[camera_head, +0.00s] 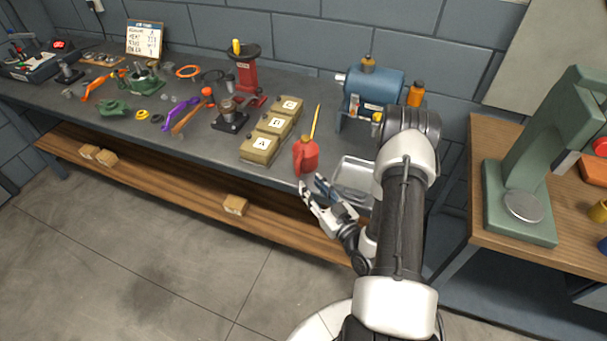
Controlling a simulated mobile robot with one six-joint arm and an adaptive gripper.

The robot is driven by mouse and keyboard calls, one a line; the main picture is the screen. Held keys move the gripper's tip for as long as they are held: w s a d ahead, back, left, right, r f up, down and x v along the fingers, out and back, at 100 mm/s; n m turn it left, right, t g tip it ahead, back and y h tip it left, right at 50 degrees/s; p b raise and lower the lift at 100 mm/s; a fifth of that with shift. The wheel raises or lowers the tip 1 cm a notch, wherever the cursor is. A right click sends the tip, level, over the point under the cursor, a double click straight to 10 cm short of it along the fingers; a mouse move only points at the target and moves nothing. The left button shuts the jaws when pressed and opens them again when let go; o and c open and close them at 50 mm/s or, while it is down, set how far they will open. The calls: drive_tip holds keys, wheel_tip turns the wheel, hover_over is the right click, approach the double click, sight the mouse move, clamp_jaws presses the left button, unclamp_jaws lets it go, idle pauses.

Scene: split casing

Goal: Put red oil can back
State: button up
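The red oil can (306,156) stands upright on the dark workbench, close to its front edge. A thin yellow stick-like piece (315,121) shows just above and behind it; I cannot tell whether it is the can's spout. My gripper (312,188) is in front of the bench edge, just below the can in the picture. Its fingers look spread apart with nothing between them. A small gap seems to lie between the fingertips and the can.
Boxes lettered A, B and C (270,128) stand left of the can. A metal tray (352,178) lies right of it, partly behind my arm. A blue machine (374,88) stands behind. Tools crowd the bench's left. A green press (540,150) stands on the right table.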

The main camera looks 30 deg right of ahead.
drive_tip(key=w+r+n+g, duration=0.4)
drive_tip(key=w+r+g, duration=0.1)
drive_tip(key=r, duration=0.2)
drive_tip(key=s+a+r+m+g+h, duration=0.1)
drive_tip(key=s+a+r+g, duration=0.1)
drive_tip(key=r, duration=0.3)
drive_tip(key=s+a+r+m+g+h, duration=0.1)
drive_tip(key=s+a+r+g+h, duration=0.1)
drive_tip(key=r, duration=0.4)
drive_tip(key=s+a+r+g+y, duration=0.1)
drive_tip(key=s+a, duration=0.3)
drive_tip(key=s, duration=0.4)
drive_tip(key=s+a+r+m+g, duration=0.1)
drive_tip(key=s+a+r, duration=0.3)
drive_tip(key=s, duration=0.4)
drive_tip(key=s+a+r+m+g+y, duration=0.1)
drive_tip(key=s+a+r+g, duration=0.1)
drive_tip(key=s+a, duration=0.4)
drive_tip(key=shift+s+r+g+y, duration=0.3)
drive_tip(key=shift+s+r, duration=0.4)
drive_tip(key=shift+s, duration=0.2)
